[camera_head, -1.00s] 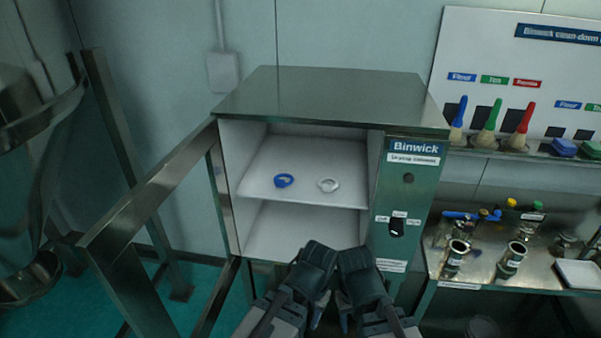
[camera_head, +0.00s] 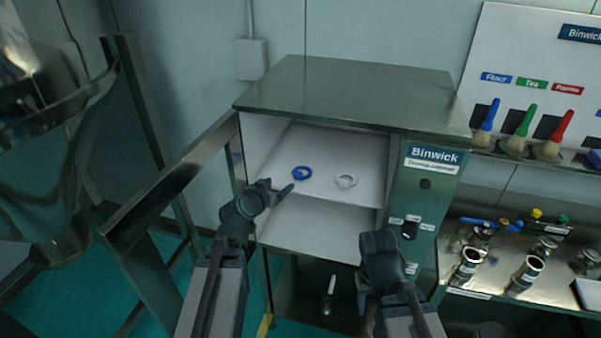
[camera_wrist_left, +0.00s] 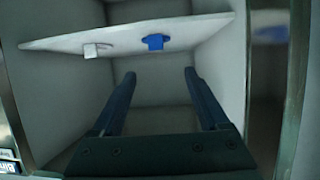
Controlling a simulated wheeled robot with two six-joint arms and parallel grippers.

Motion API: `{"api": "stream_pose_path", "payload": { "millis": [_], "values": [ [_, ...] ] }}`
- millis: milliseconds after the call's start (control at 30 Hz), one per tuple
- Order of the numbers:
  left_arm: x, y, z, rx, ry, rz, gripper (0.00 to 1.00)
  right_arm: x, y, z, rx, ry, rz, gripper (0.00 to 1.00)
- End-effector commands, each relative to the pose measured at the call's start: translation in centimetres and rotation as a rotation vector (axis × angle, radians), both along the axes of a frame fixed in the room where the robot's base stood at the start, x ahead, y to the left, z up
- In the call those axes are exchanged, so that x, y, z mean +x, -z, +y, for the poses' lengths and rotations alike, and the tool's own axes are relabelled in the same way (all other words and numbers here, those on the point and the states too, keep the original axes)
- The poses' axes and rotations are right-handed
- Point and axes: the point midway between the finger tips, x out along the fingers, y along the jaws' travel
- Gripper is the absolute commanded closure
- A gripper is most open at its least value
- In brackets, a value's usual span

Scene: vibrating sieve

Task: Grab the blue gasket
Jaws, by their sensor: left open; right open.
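The blue gasket (camera_head: 302,173) is a small ring lying on the upper white shelf (camera_head: 335,160) of the open cabinet. In the left wrist view the gasket (camera_wrist_left: 156,41) appears beyond my fingertips, near the shelf edge. A white ring (camera_head: 346,181) lies to its right on the same shelf. My left gripper (camera_head: 277,188) is open and empty at the cabinet's front, just short of the gasket; its two fingers (camera_wrist_left: 160,75) show apart in the left wrist view. My right gripper (camera_head: 370,285) is open, low in front of the cabinet, away from the gasket.
The steel cabinet (camera_head: 350,90) has side walls and a lower compartment (camera_head: 310,225) that looks empty. A steel frame bar (camera_head: 170,190) stands at left. At right, a bench (camera_head: 500,275) holds metal fittings, below a rack with coloured brushes (camera_head: 520,130).

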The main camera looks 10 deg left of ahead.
Motion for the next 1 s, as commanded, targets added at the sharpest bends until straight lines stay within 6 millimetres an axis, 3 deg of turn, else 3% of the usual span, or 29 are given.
{"api": "stream_pose_path", "payload": {
  "millis": [267,667,1000],
  "values": [
    [1.3,0.6,-0.1,-0.001,0.0,-0.001,0.22,0.0,0.7,0.0,0.0,0.0,0.0,0.5],
    [7.6,3.4,-0.8,0.0,0.001,0.0,0.22,0.0,3.4,0.0,0.0,0.002,0.0,0.5],
    [8.6,3.8,-1.2,0.0,0.001,0.001,0.22,0.0,3.8,0.0,0.0,0.002,0.0,0.5]
  ]
}}
